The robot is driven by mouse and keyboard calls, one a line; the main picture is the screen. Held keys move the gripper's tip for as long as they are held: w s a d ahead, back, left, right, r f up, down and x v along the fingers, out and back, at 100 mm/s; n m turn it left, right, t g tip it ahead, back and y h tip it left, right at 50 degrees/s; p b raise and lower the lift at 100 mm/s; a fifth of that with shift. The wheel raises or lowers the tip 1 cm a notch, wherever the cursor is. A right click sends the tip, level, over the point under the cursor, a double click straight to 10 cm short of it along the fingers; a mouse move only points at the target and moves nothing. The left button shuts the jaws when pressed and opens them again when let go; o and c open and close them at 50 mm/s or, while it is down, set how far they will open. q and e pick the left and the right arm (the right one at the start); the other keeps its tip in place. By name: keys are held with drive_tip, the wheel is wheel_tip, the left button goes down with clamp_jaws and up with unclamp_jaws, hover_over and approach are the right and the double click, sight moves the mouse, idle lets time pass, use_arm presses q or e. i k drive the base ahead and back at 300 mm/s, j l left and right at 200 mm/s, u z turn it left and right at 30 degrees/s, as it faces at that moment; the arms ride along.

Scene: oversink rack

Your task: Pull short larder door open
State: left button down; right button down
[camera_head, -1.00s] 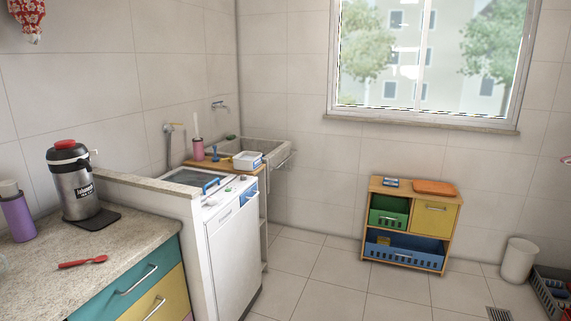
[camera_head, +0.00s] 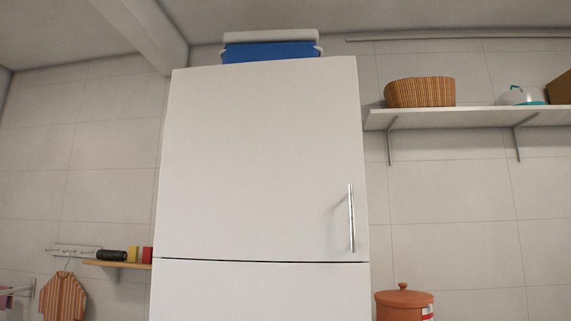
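A tall white cabinet or fridge (camera_head: 255,160) stands in the middle of the head view. Its upper door is closed, with a vertical metal handle (camera_head: 351,218) near the lower right edge. A dark seam separates it from a lower white door (camera_head: 260,291), whose lower part is out of the frame. I cannot tell whether either is the short larder door. Neither of my grippers shows in the view.
A blue and white cooler box (camera_head: 270,47) sits on top of the cabinet. On the right, a wall shelf (camera_head: 470,117) holds a wicker basket (camera_head: 419,92). A terracotta pot (camera_head: 404,304) is below it. A small wooden shelf (camera_head: 132,265) and striped garment (camera_head: 63,297) are on the left.

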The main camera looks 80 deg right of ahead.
sight(264, 161)
drive_tip(key=z, duration=2.5)
